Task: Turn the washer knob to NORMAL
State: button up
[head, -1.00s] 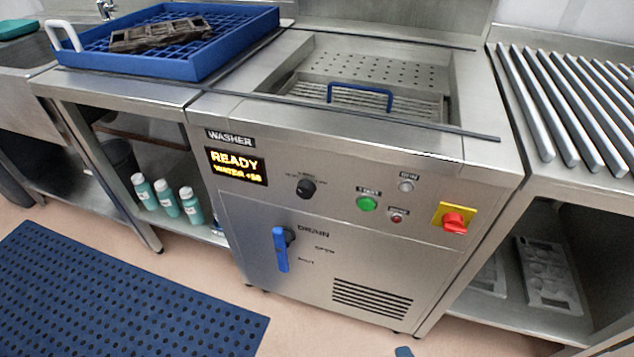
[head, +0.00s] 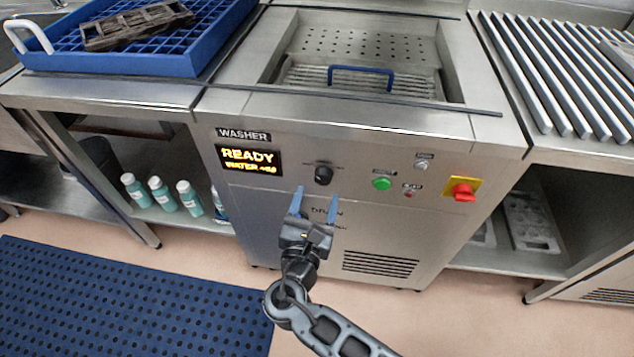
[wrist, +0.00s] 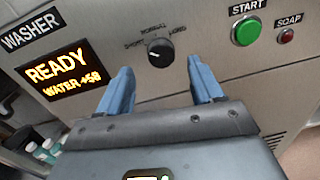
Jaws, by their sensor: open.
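The washer knob (head: 323,174) is a round black dial on the washer's steel front panel, right of the lit display. In the wrist view the knob (wrist: 161,52) has the labels SHORT, NORMAL and LONG in an arc above it. A small pale mark shows on the knob's left side, towards SHORT; its exact angle is hard to read. My gripper (head: 315,196) is open and empty, with two blue fingers. It is in front of the panel, just below the knob in the head view. In the wrist view the knob shows between and beyond the fingertips, apart from them.
The display (head: 251,160) reads READY. Right of the knob are a green START button (head: 382,184), a small red SOAP button (wrist: 287,36) and a red switch on yellow (head: 463,191). My gripper hides the drain handle. A blue rack (head: 150,62) stands on the left counter.

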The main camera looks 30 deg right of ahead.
aim_at(322, 180)
jog(key=shift+x, duration=2.3)
jog(key=c, duration=1.1)
